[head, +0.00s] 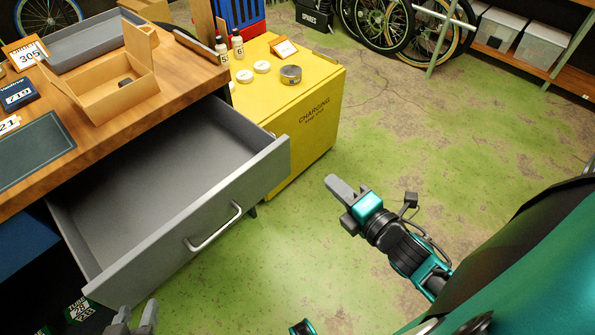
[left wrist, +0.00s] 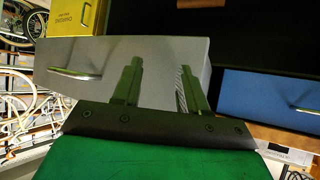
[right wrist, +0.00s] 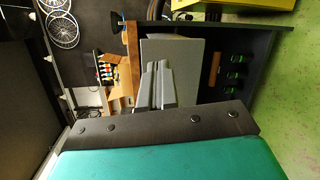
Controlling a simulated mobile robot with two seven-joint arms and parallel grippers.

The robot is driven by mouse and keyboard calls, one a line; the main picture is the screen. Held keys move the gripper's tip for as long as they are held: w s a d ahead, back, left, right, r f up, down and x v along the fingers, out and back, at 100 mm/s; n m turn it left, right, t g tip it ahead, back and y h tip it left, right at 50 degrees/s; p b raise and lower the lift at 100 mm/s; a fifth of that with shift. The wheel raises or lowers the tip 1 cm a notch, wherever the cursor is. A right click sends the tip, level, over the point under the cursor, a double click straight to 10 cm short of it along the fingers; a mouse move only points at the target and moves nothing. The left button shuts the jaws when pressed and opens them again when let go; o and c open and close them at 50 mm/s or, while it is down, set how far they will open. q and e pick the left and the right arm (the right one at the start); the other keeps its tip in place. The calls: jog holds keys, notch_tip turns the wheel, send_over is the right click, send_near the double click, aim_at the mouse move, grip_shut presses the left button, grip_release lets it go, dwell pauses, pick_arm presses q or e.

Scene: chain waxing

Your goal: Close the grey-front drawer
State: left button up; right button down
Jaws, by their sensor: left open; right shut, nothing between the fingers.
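The grey-front drawer (head: 196,227) is pulled far out from under the wooden bench in the head view, and its inside is empty. A metal bar handle (head: 215,229) is on its front. My left gripper (head: 134,318) is open at the bottom of the head view, near the lower left end of the drawer front. In the left wrist view, its fingers (left wrist: 155,85) stand apart before the grey front (left wrist: 150,60), with the handle (left wrist: 75,73) to their left. My right gripper (head: 345,192) is shut and empty, right of the drawer over open floor; it also shows in the right wrist view (right wrist: 155,80).
The wooden bench (head: 185,70) carries a cardboard box (head: 105,92), a grey tray and cards. A yellow cabinet (head: 310,150) with tins and bottles stands beyond the drawer. A blue drawer front (left wrist: 260,95) is beside the grey one. Green floor at right is clear.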

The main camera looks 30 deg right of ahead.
notch_tip(320, 180, down, 2)
jog(key=d+n+t+y+b, duration=0.1)
jog(key=d+n+y+b, duration=0.15)
jog(key=n, duration=0.75)
jog(key=n+y+b, duration=0.1)
jog(key=n+b, duration=0.3)
jog(key=n, duration=0.4)
send_near(288, 154)
jog(key=x, duration=0.6)
jog(key=shift+w+a, duration=0.1)
jog(key=shift+w, duration=0.3)
jog(key=shift+w, duration=0.15)
